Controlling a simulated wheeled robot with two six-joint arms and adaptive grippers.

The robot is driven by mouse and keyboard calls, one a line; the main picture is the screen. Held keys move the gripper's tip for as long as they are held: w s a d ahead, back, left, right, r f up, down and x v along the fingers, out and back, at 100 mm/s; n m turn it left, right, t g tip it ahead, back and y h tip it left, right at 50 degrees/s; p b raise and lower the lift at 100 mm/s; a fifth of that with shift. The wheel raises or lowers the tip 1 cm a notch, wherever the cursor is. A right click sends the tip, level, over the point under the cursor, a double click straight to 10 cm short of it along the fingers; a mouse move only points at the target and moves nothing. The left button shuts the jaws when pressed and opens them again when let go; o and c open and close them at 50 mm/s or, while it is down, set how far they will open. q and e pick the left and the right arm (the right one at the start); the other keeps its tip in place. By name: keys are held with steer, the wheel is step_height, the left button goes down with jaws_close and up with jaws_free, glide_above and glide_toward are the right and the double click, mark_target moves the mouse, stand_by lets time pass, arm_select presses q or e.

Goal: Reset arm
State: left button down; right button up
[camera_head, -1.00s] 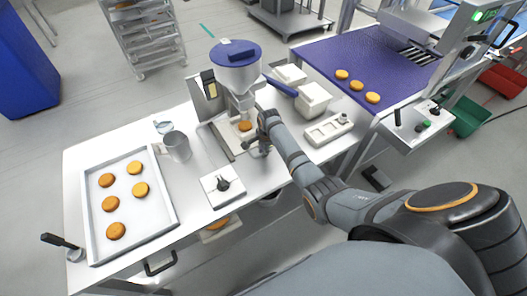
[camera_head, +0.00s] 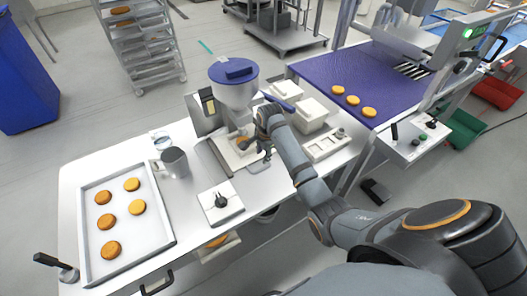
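My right arm comes in from the lower right, and its gripper (camera_head: 257,150) is beside the filling machine (camera_head: 235,90), which has a blue-lidded hopper. The fingers are small and partly hidden, so I cannot tell whether they are open or shut. An orange-brown round (camera_head: 242,143) sits under the machine's nozzle, close to the gripper. I cannot tell whether they touch. My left gripper is not in view.
A tray (camera_head: 166,222) with several rounds lies on the left of the white table, near a metal jug (camera_head: 175,162) and a black-knobbed box (camera_head: 220,202). White containers (camera_head: 311,114) stand behind my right arm. A purple conveyor (camera_head: 345,72) carries 3 rounds.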

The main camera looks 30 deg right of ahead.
step_height(320, 180, up, 2)
steer(key=shift+s, duration=0.15)
stand_by(0.4)
